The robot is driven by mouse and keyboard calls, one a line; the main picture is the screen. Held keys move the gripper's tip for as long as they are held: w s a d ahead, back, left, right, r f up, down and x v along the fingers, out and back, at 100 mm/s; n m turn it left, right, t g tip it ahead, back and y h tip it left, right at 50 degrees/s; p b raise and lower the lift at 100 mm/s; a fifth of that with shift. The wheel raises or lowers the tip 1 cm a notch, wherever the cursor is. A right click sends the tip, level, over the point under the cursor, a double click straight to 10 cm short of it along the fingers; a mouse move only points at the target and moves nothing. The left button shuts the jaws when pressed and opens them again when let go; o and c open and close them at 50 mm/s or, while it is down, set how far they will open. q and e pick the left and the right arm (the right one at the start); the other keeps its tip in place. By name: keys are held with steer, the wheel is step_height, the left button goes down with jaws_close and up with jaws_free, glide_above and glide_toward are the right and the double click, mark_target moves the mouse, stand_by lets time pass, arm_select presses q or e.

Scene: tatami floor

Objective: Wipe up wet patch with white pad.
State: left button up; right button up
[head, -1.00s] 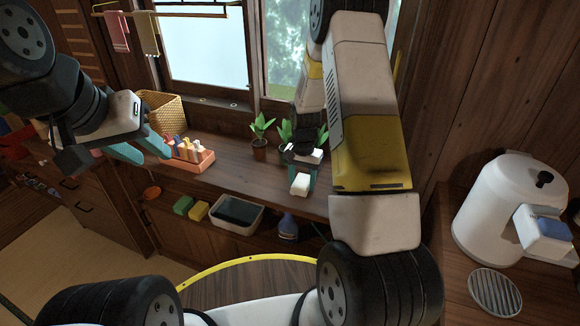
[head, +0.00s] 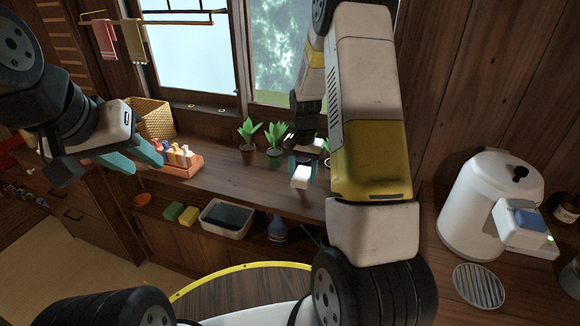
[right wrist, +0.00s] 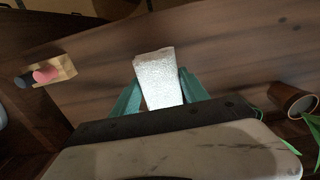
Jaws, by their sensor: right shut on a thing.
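My right gripper (head: 304,168) is shut on the white pad (head: 300,178), over the wooden counter (head: 225,182) below the window. In the right wrist view the pad (right wrist: 158,78) sits between the teal fingers and looks pale and grainy. I cannot tell whether it touches the counter. No wet patch can be made out on the wood in either view. My left gripper (head: 136,160) is open and empty, left of the bottle rack, with its teal fingers apart.
An orange rack of small bottles (head: 180,163) and two potted plants (head: 247,150) (head: 274,155) stand on the counter. A woven basket (head: 155,115) is behind the rack. A grey basin (head: 226,218) and sponges (head: 180,212) sit on the shelf below. A white dispenser (head: 490,205) stands at right.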

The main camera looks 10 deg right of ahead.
steer(key=shift+r, duration=1.35)
